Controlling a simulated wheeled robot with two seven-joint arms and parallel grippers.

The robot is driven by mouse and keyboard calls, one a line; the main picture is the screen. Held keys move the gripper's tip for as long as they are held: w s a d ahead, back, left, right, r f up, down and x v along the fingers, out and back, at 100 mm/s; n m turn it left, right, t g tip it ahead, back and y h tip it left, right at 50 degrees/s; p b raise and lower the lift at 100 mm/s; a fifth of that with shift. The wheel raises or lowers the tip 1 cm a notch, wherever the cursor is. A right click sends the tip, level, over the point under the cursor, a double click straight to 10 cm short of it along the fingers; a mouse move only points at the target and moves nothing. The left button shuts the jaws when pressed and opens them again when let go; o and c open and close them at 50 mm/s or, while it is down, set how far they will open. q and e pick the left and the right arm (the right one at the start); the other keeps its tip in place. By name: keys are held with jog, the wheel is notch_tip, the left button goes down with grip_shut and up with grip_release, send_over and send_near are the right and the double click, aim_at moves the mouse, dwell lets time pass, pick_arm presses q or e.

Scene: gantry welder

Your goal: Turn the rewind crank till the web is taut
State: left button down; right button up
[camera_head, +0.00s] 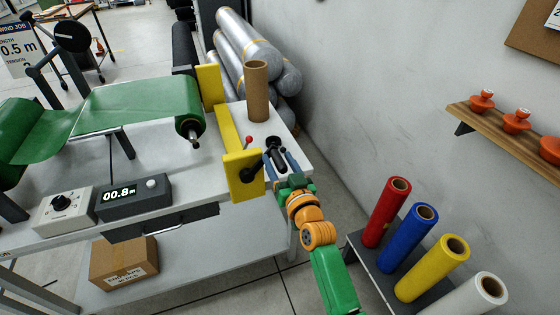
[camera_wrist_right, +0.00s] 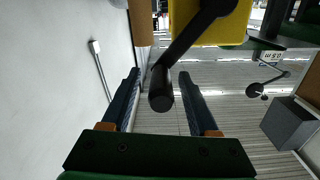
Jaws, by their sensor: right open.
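The rewind crank is black; its hub (camera_head: 247,175) sits on the yellow bracket (camera_head: 240,190) in the head view. Its arm (camera_wrist_right: 190,42) and dark round handle (camera_wrist_right: 160,92) show in the right wrist view. My right gripper (camera_head: 279,163) is open, its two blue fingers apart, one on each side of the handle. A gap shows between the handle and each finger in the wrist view. The green web (camera_head: 135,100) runs from the roll (camera_head: 188,122) to the left and dips at the left side (camera_head: 35,130). My left gripper is not in view.
A cardboard tube (camera_head: 256,90) and a red-knobbed lever (camera_head: 248,140) stand close to the gripper. A counter (camera_head: 135,198) reads 00.8 m beside a dial box (camera_head: 62,212). A rack of coloured rolls (camera_head: 388,212) stands at right, below a wall shelf (camera_head: 500,135).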

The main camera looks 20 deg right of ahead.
jog(key=shift+a, duration=0.1)
jog(key=shift+c, duration=0.7)
grip_shut()
dwell(0.6)
